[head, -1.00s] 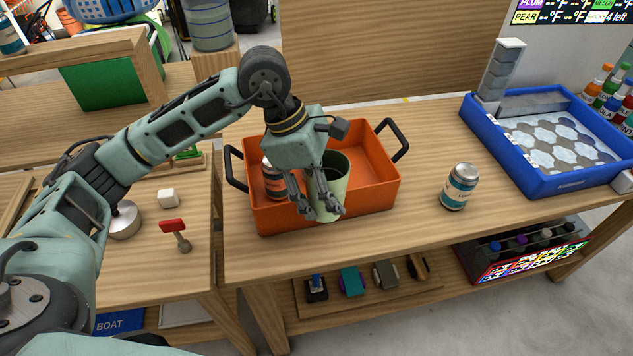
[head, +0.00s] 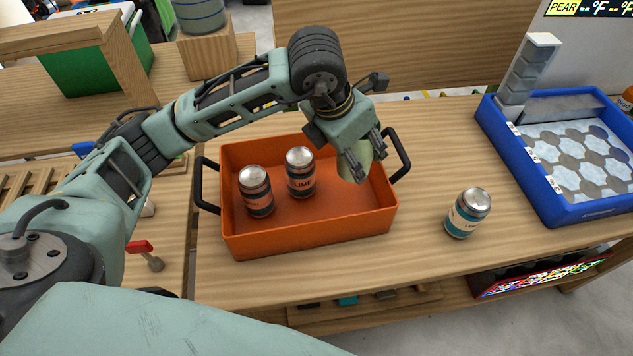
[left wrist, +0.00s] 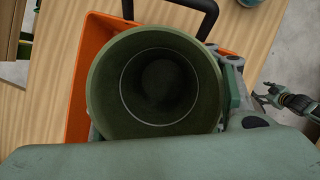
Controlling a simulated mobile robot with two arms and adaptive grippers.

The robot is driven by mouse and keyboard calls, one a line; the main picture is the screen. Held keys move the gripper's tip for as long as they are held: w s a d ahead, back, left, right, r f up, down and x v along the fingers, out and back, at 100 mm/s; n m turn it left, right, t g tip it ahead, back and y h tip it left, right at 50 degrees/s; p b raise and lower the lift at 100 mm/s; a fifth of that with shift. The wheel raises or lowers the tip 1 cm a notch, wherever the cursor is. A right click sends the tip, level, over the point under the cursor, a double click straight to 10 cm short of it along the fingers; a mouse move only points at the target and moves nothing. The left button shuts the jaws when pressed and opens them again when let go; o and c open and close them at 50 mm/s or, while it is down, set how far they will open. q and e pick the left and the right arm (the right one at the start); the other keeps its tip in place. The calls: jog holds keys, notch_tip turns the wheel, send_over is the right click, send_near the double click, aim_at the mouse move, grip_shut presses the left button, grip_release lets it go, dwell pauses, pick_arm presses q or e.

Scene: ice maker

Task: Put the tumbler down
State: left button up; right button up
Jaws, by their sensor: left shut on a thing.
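My left gripper (head: 370,164) is shut on the pale green tumbler (head: 354,166). In the head view it holds the tumbler over the right part of the orange crate (head: 300,232); the fingers hide much of it. In the left wrist view I look down into the open, empty tumbler (left wrist: 158,85), with the crate (left wrist: 98,38) behind it. Whether its base touches the crate is hidden. What looks like my right gripper (left wrist: 272,97) shows small at the right edge of the left wrist view, too small to tell its jaws.
Two cans, one (head: 256,190) and a lime one (head: 300,172), stand in the crate's left and middle. Another can (head: 467,212) stands on the wooden table (head: 420,140) right of the crate. A blue ice tray (head: 540,190) sits farther right. Crate handles (head: 398,155) stick up.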

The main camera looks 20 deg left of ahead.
pick_arm(q)
notch_tip(320, 180, down, 2)
jog(key=shift+f, duration=0.1)
jog(key=f+p, duration=0.1)
jog(key=f, duration=0.3)
jog(key=shift+s, duration=0.2)
jog(key=shift+f, duration=0.4)
notch_tip(320, 180, down, 4)
jog(key=shift+w+r+p, duration=0.1)
jog(key=shift+p, duration=0.4)
jog(key=shift+f, duration=0.2)
jog(key=o, duration=1.2)
jog(key=shift+r, duration=0.1)
pick_arm(e)
jog(key=shift+s+a+r, duration=0.1)
jog(key=shift+s+r, duration=0.25)
jog(key=shift+s, duration=0.2)
jog(key=shift+s+r, duration=0.3)
jog(key=shift+s, duration=0.25)
jog(key=shift+w+r, duration=0.1)
